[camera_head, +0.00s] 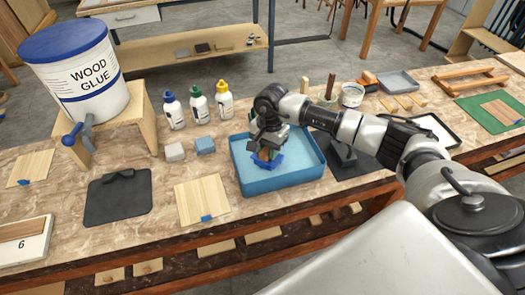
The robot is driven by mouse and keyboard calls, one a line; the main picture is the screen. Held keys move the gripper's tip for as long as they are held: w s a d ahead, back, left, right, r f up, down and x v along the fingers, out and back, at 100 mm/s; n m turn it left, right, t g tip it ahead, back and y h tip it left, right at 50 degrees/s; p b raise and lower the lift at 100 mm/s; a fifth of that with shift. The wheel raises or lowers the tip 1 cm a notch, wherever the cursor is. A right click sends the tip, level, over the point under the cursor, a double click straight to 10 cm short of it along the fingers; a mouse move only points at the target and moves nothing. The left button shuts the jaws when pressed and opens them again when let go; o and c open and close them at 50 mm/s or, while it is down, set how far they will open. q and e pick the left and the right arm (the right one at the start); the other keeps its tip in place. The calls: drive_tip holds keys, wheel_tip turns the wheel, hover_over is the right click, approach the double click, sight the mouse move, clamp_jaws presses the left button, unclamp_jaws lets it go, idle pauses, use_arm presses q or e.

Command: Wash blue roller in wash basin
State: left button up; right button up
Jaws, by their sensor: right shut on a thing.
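The wash basin (300,178) is a shallow blue tray on the workbench, near the middle of the view. My right gripper (268,146) points down over the left part of the basin. It is shut on the blue roller (266,163), whose blue part shows below the fingers, inside the basin's outline. The fingers partly hide the roller. I cannot tell whether it touches the basin floor or any water. My left gripper is not in view.
A wood glue bucket (82,75) stands on a wooden stand at the left. A dark mat (118,199) lies farther left. A dark tray (352,160) is right of the basin.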

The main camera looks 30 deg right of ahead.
sight(280, 155)
drive_tip(key=shift+s+d+b, duration=0.3)
drive_tip(key=shift+d, duration=0.75)
drive_tip(key=shift+s+d+b, duration=0.25)
drive_tip(key=shift+d+b, duration=0.05)
drive_tip(key=shift+d, duration=0.75)
drive_tip(key=shift+w+a+b, duration=0.25)
drive_tip(key=shift+a, duration=0.75)
drive_tip(key=shift+w+a+b, duration=0.2)
drive_tip(key=shift+w+a, duration=0.05)
drive_tip(key=shift+a, duration=0.7)
drive_tip(key=shift+w+a+b, duration=0.25)
drive_tip(key=shift+a, duration=0.75)
drive_tip(key=shift+s+d+b, duration=0.25)
drive_tip(key=shift+d+b, duration=0.05)
drive_tip(key=shift+d, duration=0.7)
drive_tip(key=shift+s+d+b, duration=0.25)
drive_tip(key=shift+d+b, duration=0.05)
drive_tip(key=shift+d, duration=0.7)
drive_tip(key=shift+s+d+b, duration=0.25)
drive_tip(key=shift+d+b, duration=0.05)
drive_tip(key=shift+d, duration=0.7)
drive_tip(key=shift+a+r, duration=0.1)
drive_tip(key=shift+r, duration=0.05)
